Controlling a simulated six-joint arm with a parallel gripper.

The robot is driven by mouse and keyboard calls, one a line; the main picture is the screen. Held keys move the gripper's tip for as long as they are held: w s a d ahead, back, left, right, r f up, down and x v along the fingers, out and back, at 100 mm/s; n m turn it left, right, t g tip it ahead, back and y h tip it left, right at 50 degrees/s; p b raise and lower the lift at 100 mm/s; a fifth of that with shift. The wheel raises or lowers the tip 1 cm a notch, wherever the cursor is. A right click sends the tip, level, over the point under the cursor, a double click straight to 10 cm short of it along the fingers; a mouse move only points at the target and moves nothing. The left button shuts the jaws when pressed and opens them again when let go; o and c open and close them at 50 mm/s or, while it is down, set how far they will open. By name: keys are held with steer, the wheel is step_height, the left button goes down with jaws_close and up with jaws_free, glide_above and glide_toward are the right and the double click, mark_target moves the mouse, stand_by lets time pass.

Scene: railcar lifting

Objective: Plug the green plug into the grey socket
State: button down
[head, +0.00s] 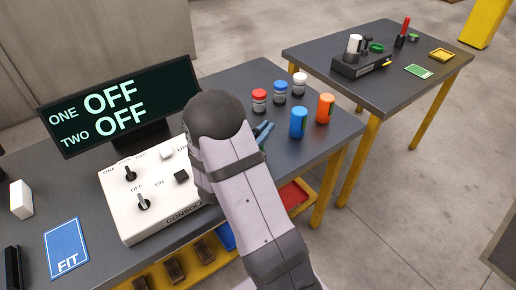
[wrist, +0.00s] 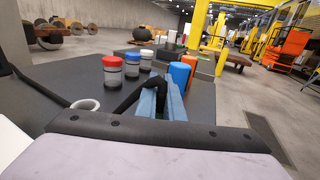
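My gripper shows in the wrist view (wrist: 161,98) as two blue-grey fingers low over the near table. In the head view my arm hides most of it, and only a bit of the blue fingers (head: 264,131) shows beside the arm's far end. A black curved cable or hose (wrist: 128,98) reaches the fingers from the left, and something dark sits between them. I cannot tell whether the fingers are closed on it. I cannot make out a green plug or a grey socket for certain in either view; my arm covers part of the table.
A white console (head: 150,218) with switches and a screen (head: 122,105) reading ONE OFF, TWO OFF stand left. Red-capped (head: 259,101), blue-capped (head: 280,92) and white-capped (head: 299,84) jars, a blue can (head: 298,122) and an orange can (head: 325,108) stand near my gripper. A second table (head: 400,92) is behind.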

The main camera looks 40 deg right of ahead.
steer(key=shift+s+f, duration=0.1)
steer(key=shift+f, duration=0.05)
stand_by(0.3)
steer(key=shift+r, duration=5.25)
steer(key=w+p, duration=0.4)
steer(key=w, duration=0.9)
steer(key=shift+r, duration=0.25)
steer(key=shift+w, duration=0.1)
steer(key=shift+f+b, duration=2.25)
steer(key=shift+f, duration=0.65)
steer(key=shift+f+b, duration=1.4)
steer(key=shift+b, duration=0.05)
